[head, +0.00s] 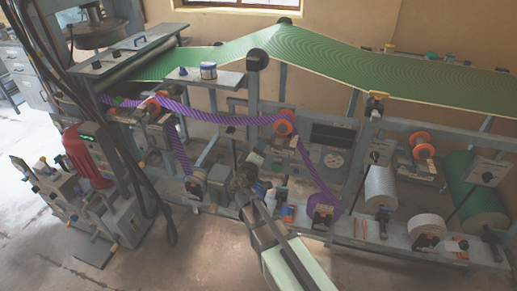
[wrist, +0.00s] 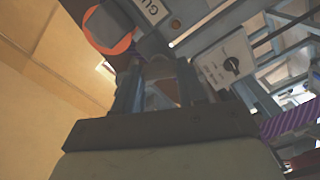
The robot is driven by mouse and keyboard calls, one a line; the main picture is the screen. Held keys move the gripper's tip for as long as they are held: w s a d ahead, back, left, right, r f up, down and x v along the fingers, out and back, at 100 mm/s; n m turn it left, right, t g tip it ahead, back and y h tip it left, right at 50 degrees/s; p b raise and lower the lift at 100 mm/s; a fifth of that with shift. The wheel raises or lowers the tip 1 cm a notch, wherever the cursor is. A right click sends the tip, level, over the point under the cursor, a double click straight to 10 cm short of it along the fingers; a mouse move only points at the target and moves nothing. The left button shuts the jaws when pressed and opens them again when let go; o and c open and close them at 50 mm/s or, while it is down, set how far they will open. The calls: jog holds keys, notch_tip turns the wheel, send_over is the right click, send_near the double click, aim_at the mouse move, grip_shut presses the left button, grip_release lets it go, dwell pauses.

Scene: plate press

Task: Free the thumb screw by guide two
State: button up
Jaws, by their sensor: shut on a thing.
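In the wrist view, my gripper (wrist: 156,65) is shut on a dark knob (wrist: 153,46), which looks like the thumb screw. A white label (wrist: 152,8) beside the knob shows only the letters "GU", so the guide number cannot be read. An orange-rimmed roller (wrist: 106,30) lies just left of the knob. In the head view, my gripper (head: 244,180) is at the middle of the machine frame, below and left of an orange guide roller (head: 284,125). The knob is too small and too hidden to make out there.
A purple striped web (head: 225,119) runs over the orange rollers down to a roll (head: 322,212) at right. A green web (head: 330,62) spans above. A plate with a dial (wrist: 228,66) sits right of my fingers. A red unit (head: 84,155) and black cables stand at left.

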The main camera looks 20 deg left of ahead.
jog(key=shift+f+n, duration=0.15)
jog(key=shift+n, duration=3.9)
jog(key=shift+f+n, duration=0.1)
jog(key=shift+n, duration=3.95)
jog(key=o, duration=1.1)
jog(key=shift+c, duration=0.2)
jog(key=shift+d, duration=0.1)
jog(key=s, duration=1.3)
jog(key=shift+s, duration=0.4)
